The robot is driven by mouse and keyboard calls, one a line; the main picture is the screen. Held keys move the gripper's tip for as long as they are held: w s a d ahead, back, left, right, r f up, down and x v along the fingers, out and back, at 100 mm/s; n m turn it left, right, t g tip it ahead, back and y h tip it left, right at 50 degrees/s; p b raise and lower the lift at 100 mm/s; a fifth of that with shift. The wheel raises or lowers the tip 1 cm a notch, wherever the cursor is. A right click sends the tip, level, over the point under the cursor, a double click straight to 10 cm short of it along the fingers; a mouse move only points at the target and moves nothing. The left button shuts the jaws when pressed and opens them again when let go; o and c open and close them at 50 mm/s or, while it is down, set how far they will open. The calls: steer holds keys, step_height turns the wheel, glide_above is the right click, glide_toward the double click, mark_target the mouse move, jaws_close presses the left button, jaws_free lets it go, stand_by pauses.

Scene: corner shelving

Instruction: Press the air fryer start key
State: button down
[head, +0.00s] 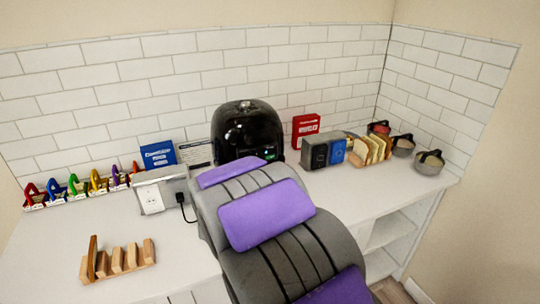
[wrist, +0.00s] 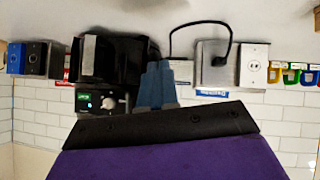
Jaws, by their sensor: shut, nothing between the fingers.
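The black air fryer (head: 246,122) stands on the counter against the tiled wall. Its small control panel (head: 267,153) with a green light faces me at the lower right of its body. In the wrist view, which is upside down, the air fryer (wrist: 93,62) is left of centre, and its panel shows a green display, a small lit key (wrist: 88,104) and a round silver knob (wrist: 108,103). My gripper (wrist: 158,66) is shut and empty, its blue-grey fingers just right of the panel in that view. Contact cannot be told. My arm hides the gripper in the head view.
A grey outlet box (head: 160,190) with a plugged black cord stands left of my arm. A blue box (head: 158,155) is behind it. A grey-and-blue switch block (head: 324,151), a toast rack (head: 370,150) and pots (head: 430,163) are right. A wooden rack (head: 117,259) sits front left.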

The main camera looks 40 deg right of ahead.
mark_target(270, 157)
steer(key=d+r+h+p, duration=0.1)
steer(key=d+h, duration=0.5)
steer(key=d, duration=0.4)
steer(key=s+d+r+h+p, duration=0.1)
steer(key=d+r+h, duration=0.1)
steer(key=d+h, duration=0.4)
steer(key=d, duration=0.4)
steer(key=shift+s+d+r+m+g, duration=0.15)
steer(key=shift+d+r+m+g, duration=0.15)
steer(key=shift+d+m, duration=0.1)
steer(key=shift+a, duration=0.1)
steer(key=w+d+p, duration=0.2)
steer(key=w+p, duration=0.1)
steer(key=w, duration=0.5)
steer(key=shift+w+d, duration=0.2)
steer(key=shift+w, duration=0.1)
